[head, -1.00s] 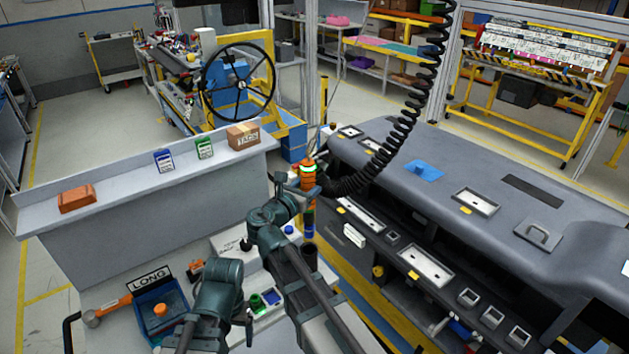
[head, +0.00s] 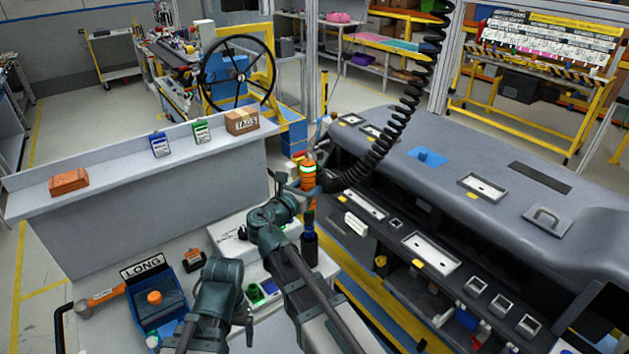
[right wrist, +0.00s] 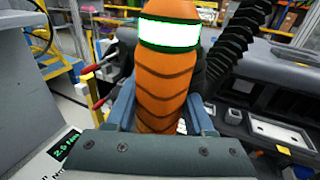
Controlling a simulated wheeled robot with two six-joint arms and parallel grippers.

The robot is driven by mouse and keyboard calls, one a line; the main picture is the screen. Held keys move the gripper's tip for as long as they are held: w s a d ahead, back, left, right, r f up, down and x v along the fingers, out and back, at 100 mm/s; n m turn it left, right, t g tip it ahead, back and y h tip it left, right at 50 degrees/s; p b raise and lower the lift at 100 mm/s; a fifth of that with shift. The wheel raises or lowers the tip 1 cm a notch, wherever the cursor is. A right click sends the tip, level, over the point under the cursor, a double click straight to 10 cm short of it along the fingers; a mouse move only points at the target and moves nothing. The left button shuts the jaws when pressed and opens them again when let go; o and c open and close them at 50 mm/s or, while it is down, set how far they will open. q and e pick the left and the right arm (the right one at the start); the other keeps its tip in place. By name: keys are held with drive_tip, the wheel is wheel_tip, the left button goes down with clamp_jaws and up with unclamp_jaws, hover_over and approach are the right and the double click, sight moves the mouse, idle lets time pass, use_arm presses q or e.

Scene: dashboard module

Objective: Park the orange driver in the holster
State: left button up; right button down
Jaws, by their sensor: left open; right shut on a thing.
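The orange driver (head: 308,174) hangs upright on a black coiled cable, with a lit green-white band near its top. My right gripper (head: 291,186) is shut on its body. In the right wrist view the driver (right wrist: 163,85) stands between the blue-grey fingers of the right gripper (right wrist: 160,112). The dark, tube-like holster (head: 309,248) stands at the cart's right edge, directly below the driver in the head view. I cannot tell whether the driver's lower tip is inside it. My left gripper (head: 246,322) is open and apart from these, low over the cart.
A grey dashboard module (head: 450,185) fills the right side, close to the driver. A blue bin (head: 170,312) with an orange-capped item, and a hammer (head: 100,298), lie on the cart at left. A grey shelf (head: 110,180) holds a tags box (head: 241,121).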

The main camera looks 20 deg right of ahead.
use_arm(q)
wheel_tip(320, 180, down, 11)
drive_tip(key=b, duration=1)
drive_tip(key=shift+r, duration=0.2)
use_arm(e)
wheel_tip(320, 180, down, 11)
drive_tip(key=shift+r, duration=0.2)
use_arm(q)
drive_tip(key=shift+f, duration=0.1)
use_arm(e)
drive_tip(key=shift+f, duration=0.1)
drive_tip(key=shift+c, duration=1)
unclamp_jaws()
use_arm(q)
drive_tip(key=shift+a, duration=0.1)
use_arm(e)
drive_tip(key=shift+s+a, duration=0.1)
drive_tip(key=shift+s, duration=0.05)
